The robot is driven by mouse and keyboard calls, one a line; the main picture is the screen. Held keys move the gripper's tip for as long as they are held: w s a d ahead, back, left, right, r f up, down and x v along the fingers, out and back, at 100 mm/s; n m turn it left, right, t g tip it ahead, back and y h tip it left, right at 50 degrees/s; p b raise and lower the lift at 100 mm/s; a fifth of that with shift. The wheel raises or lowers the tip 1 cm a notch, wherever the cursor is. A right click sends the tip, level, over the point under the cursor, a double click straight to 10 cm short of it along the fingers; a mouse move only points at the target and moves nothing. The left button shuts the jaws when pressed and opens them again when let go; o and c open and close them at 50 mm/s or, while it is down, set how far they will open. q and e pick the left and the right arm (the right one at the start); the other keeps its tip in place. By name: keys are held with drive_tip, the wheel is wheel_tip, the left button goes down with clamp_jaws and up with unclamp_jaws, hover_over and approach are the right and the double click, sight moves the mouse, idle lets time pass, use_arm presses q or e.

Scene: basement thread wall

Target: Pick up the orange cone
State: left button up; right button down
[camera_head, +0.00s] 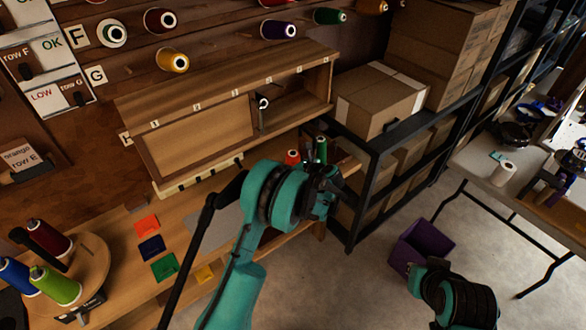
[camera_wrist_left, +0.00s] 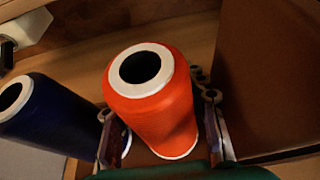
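In the left wrist view an orange cone (camera_wrist_left: 155,95) with a white top rim and dark hollow stands between the two fingers of my left gripper (camera_wrist_left: 158,108). The fingers are apart, one on each side of the cone, and firm contact does not show. In the head view my left gripper (camera_head: 326,182) is over the right end of the wooden bench, its fingers hard to make out. A red-orange cone (camera_head: 292,157) shows just behind it; I cannot tell for sure that it is the same cone. My right arm (camera_head: 455,297) is low at the right, its fingers unclear.
A dark blue cone (camera_wrist_left: 38,112) stands close left of the orange one, and a brown panel (camera_wrist_left: 265,80) is close on the right. A green cone (camera_head: 321,149) is by the gripper. A black shelf rack (camera_head: 366,147) stands right of the bench, with a purple bin (camera_head: 424,240) on the floor.

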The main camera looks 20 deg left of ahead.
use_arm(q)
drive_tip(key=c, duration=0.5)
drive_tip(key=shift+c, duration=0.2)
wheel_tip(320, 180, up, 18)
drive_tip(key=p, duration=0.5)
drive_tip(key=shift+c, duration=0.5)
